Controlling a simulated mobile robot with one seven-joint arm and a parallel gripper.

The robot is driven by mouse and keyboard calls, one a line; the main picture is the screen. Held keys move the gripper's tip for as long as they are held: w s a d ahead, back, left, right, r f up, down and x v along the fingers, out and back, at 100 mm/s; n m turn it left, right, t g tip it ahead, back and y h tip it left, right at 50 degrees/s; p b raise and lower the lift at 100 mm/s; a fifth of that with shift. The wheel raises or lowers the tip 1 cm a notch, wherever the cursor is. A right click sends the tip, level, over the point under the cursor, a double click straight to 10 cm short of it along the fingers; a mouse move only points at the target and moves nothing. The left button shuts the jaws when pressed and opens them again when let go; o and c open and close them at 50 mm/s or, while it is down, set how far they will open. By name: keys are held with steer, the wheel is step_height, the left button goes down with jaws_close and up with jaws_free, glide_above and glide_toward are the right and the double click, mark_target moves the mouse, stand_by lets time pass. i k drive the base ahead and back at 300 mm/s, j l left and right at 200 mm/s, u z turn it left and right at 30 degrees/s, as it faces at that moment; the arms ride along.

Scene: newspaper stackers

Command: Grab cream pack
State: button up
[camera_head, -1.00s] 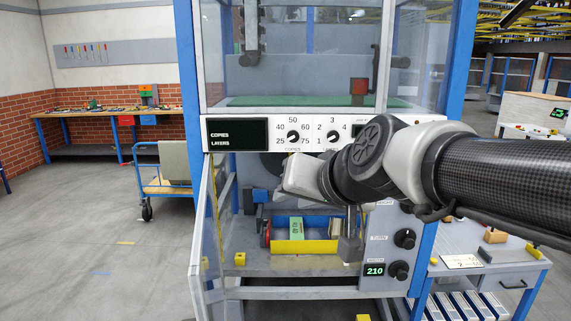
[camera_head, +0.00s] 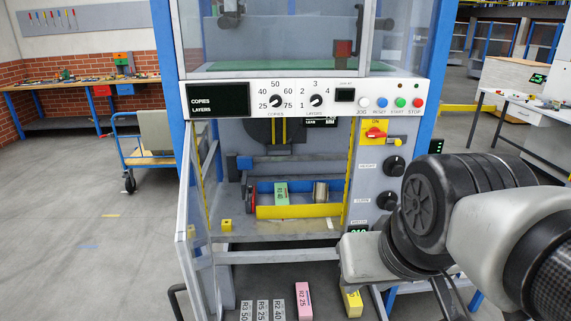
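No pack in view is clearly cream. A small tan-grey upright piece (camera_head: 321,191) stands at the right end of the yellow-fronted tray (camera_head: 298,211) inside the machine; its shade makes its colour hard to tell. A green pack (camera_head: 281,197) lies in the same tray, left of it. My gripper (camera_head: 362,268) is low at the right, in front of the machine and below the tray level. A yellow pack (camera_head: 352,303) shows just beneath its pale housing; I cannot tell whether they touch. The fingers are not clearly visible.
The open clear door (camera_head: 196,220) stands at the left. The control panel (camera_head: 380,165) is at the right. A blue cart (camera_head: 150,158) stands on the left floor.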

mark_target(320, 192)
steer(key=i+l, duration=0.2)
steer(key=i, duration=0.25)
steer(key=i+l, duration=0.2)
steer(key=i, duration=0.3)
steer(key=i+l, duration=0.2)
steer(key=i, duration=0.25)
